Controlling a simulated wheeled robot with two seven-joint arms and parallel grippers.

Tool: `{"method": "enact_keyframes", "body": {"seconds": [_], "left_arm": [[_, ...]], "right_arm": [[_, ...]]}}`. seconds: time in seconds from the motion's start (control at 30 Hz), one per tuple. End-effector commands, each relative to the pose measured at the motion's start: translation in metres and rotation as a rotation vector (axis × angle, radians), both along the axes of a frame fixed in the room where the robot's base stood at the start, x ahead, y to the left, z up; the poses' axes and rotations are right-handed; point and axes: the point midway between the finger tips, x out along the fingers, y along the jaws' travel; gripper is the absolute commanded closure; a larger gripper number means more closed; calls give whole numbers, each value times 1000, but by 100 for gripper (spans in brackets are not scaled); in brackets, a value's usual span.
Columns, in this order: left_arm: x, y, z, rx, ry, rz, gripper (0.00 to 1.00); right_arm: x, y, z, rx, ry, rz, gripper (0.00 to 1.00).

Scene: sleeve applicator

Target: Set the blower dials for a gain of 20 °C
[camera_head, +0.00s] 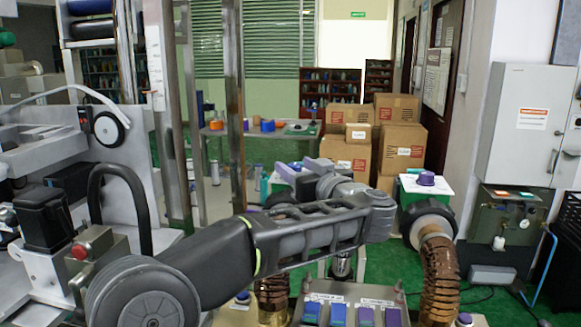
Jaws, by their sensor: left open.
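The right blower (432,208) is a dark, round-bodied unit with a white and green top plate. A purple dial (427,178) stands on that plate, clear of my arm. A second blower's green-edged top (268,190) shows behind my left gripper (302,167), to the left. My left arm crosses the view from the lower left, and its open gripper points away at this left blower. The lavender fingers are over or close to its top; contact cannot be told. Any dial there is hidden or hard to tell from the fingers. My right gripper is not in view.
A labelled tray (377,300) with blue and purple pieces sits low in front. Brown corrugated hoses (438,275) hang below the blowers. A machine with a red button (79,252) stands left, a grey cabinet (525,120) right. Cardboard boxes (398,115) are stacked behind.

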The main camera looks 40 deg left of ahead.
Motion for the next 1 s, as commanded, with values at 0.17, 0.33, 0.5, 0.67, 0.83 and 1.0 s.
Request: {"method": "enact_keyframes", "body": {"seconds": [0.17,0.33,0.5,0.67,0.83,1.0], "left_arm": [[0,-1,1,0,-1,0,48],[0,-1,1,1,0,0,52],[0,-1,1,1,0,0,66],[0,-1,1,1,0,0,79],[0,-1,1,1,0,0,93],[0,-1,1,1,0,0,100]], "right_arm": [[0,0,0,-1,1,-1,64],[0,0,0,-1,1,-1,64],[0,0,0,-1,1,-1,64],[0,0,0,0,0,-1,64],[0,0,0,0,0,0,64],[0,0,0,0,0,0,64]]}}
